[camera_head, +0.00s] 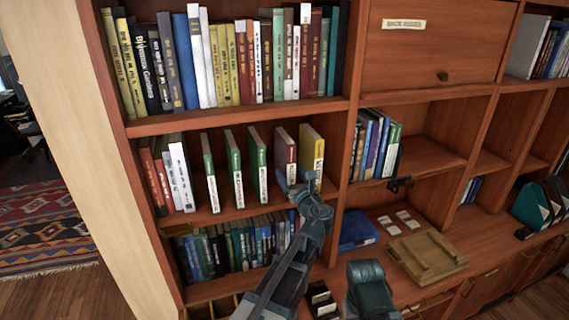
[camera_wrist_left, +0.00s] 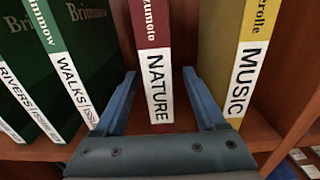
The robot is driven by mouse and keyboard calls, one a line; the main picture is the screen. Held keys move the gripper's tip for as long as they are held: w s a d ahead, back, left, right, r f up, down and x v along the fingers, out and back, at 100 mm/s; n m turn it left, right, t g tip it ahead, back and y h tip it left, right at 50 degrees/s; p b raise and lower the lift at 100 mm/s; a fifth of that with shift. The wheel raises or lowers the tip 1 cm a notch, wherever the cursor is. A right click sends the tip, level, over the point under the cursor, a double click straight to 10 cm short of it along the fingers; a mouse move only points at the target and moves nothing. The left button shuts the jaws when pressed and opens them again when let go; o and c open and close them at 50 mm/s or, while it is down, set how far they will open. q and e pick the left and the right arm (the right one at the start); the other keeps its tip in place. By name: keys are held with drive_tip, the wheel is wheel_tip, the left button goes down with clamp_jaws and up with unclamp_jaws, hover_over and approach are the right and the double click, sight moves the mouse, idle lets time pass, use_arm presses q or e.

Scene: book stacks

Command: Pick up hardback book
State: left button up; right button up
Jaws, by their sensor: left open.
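The red hardback book (camera_head: 287,158) labelled NATURE stands upright on the middle shelf; it also shows in the left wrist view (camera_wrist_left: 155,60). My left gripper (camera_head: 296,180) is open at its spine. In the left wrist view the blue fingers of my left gripper (camera_wrist_left: 157,80) stand on either side of the spine, with a visible gap at each side. The yellow MUSIC book (camera_head: 312,155) stands to the right, close to the right finger. The green WALKS book (camera_wrist_left: 80,60) stands to the left of the left finger. My right gripper is not visible.
Several green books (camera_head: 233,165) stand spaced apart to the left on the same shelf. Full rows of books fill the shelves above and below. A wooden upright (camera_head: 342,150) closes the shelf on the right. A wooden tray (camera_head: 428,255) lies on the counter.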

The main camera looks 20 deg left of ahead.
use_arm(q)
drive_tip(key=x, duration=0.3)
drive_tip(key=r+x, duration=0.1)
drive_tip(key=x, duration=0.1)
drive_tip(key=shift+a+p, duration=0.1)
drive_tip(key=shift+p, duration=0.3)
clamp_jaws()
idle(1.0)
